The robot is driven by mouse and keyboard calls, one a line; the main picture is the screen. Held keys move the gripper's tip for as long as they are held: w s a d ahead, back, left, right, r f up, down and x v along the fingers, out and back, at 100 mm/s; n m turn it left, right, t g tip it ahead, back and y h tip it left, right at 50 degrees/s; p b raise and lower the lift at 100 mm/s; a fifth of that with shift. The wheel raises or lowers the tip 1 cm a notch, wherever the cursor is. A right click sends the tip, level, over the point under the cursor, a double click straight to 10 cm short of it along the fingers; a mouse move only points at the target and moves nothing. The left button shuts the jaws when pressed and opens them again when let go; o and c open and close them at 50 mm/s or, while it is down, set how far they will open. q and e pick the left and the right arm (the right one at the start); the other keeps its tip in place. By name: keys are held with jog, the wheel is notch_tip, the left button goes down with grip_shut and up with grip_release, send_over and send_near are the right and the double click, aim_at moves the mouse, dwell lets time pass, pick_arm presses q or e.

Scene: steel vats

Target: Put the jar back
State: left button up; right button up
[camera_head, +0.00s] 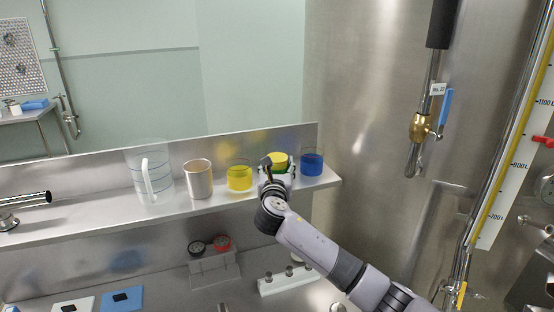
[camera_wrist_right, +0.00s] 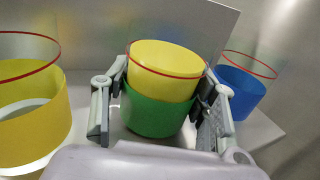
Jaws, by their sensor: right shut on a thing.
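A clear jar (camera_head: 278,158) with a yellow upper part and a green lower part is at the steel shelf's right part. It also shows in the right wrist view (camera_wrist_right: 158,115), with a red line near its rim. My right gripper (camera_head: 277,174) is shut on it, one finger on each side in the right wrist view (camera_wrist_right: 160,98). I cannot tell whether the jar's base touches the shelf. A yellow jar (camera_head: 240,179) stands to its left and a blue jar (camera_head: 312,165) to its right. My left gripper is not in view.
The steel shelf (camera_head: 105,222) also bears a metal cup (camera_head: 199,182) and a large clear beaker (camera_head: 150,180). A steel backsplash rises behind the shelf. A hanging hose nozzle (camera_head: 420,130) is at the right. Black and red knobs (camera_head: 210,245) sit lower down.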

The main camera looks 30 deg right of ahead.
jog(key=o, duration=1.6)
jog(key=b+v, duration=0.2)
jog(key=v, duration=1)
